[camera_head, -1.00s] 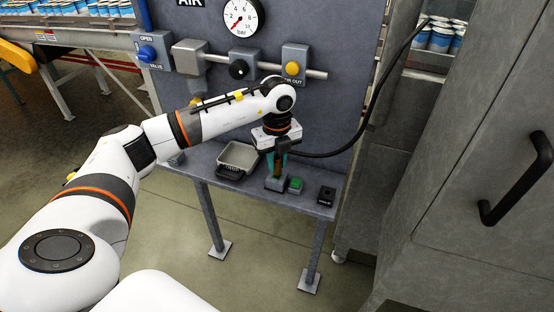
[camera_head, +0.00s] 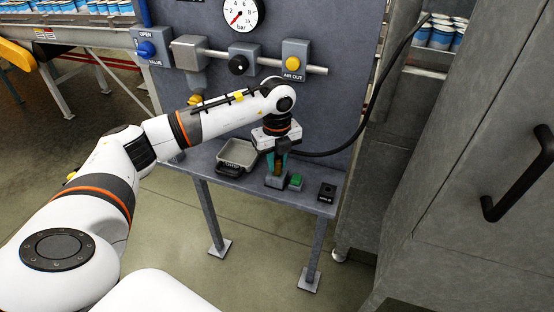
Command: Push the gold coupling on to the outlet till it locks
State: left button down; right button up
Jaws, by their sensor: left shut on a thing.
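My left gripper (camera_head: 277,162) points down over the shelf, its teal fingers shut on a small brownish-gold piece, the gold coupling (camera_head: 278,168), mostly hidden between the fingers. The piece is at a small grey block (camera_head: 275,181) on the shelf; I cannot tell whether it touches or sits in it. A black hose (camera_head: 335,150) runs from the gripper area up to the right. My right gripper is not in view.
A shallow grey tray (camera_head: 238,151) stands left of the gripper on the shelf (camera_head: 225,180). A green block (camera_head: 296,181) and a dark labelled block (camera_head: 326,192) stand to the right. A pressure gauge (camera_head: 240,12) is above. A grey cabinet with a black handle (camera_head: 518,175) is at the right.

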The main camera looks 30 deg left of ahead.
pick_arm(q)
jog(key=shift+f, duration=0.25)
jog(key=c, duration=1.1)
grip_release()
jog(key=shift+c, duration=0.2)
jog(key=shift+r, duration=0.1)
jog(key=shift+r, duration=0.3)
notch_tip(320, 180, up, 11)
jog(key=b, duration=0.1)
jog(key=shift+r+b, duration=0.15)
jog(key=shift+b, duration=0.25)
